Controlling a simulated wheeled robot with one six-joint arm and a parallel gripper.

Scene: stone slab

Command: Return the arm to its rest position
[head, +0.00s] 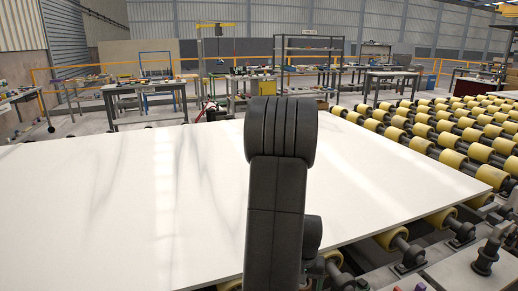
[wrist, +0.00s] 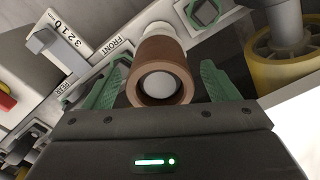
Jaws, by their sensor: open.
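My dark arm rises in the middle of the head view, in front of the slab; my gripper is not visible there. In the wrist view my gripper (wrist: 165,76) is open, with one green finger on each side. A brown ring-shaped part with a pale round core (wrist: 157,88) shows between the fingers. I cannot tell whether the fingers touch it.
A white veined stone slab (head: 120,190) fills the head view's middle, on yellow rollers (head: 452,158). Workbenches (head: 145,93) stand behind. The wrist view shows a panel marked FRONT and REAR (wrist: 98,68), a red part (wrist: 6,101) and a yellow roller (wrist: 282,62).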

